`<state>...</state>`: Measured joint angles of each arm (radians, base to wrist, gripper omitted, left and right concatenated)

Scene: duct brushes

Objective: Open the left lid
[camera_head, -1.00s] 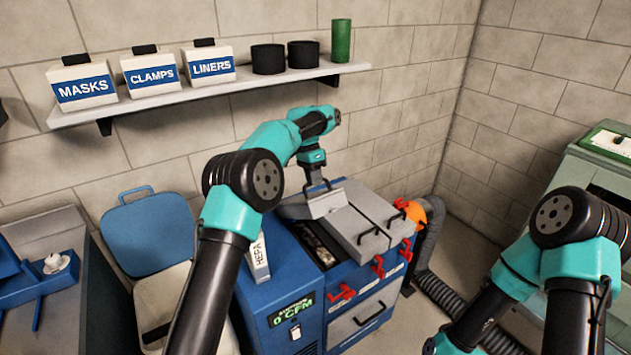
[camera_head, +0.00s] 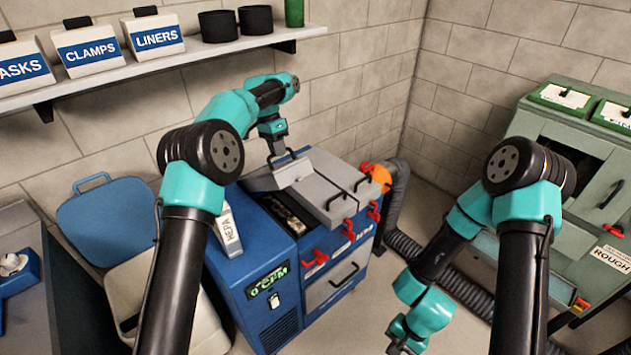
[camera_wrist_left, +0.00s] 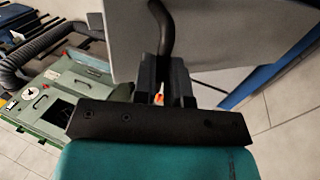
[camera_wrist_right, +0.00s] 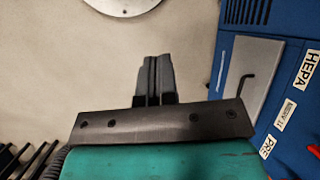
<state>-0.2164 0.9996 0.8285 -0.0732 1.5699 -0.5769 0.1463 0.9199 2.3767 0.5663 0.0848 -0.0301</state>
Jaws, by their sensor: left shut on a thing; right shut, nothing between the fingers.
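The left lid (camera_head: 272,178) is a grey panel on the blue machine. It is tilted up, and the dark bay under it shows. My left gripper (camera_head: 283,155) is shut on the lid's black handle, which also shows in the left wrist view (camera_wrist_left: 163,35) between the fingers. The lid's grey face (camera_wrist_left: 230,40) fills much of that view. Two other grey lids (camera_head: 330,200) lie flat beside it. My right gripper (camera_head: 398,343) is low at the bottom of the head view; in the right wrist view its fingers (camera_wrist_right: 155,78) are shut and empty.
Red clamps (camera_head: 315,260) stick out of the machine's front. A green cabinet (camera_head: 570,240) stands at the right, and a dark hose (camera_head: 400,245) lies between.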

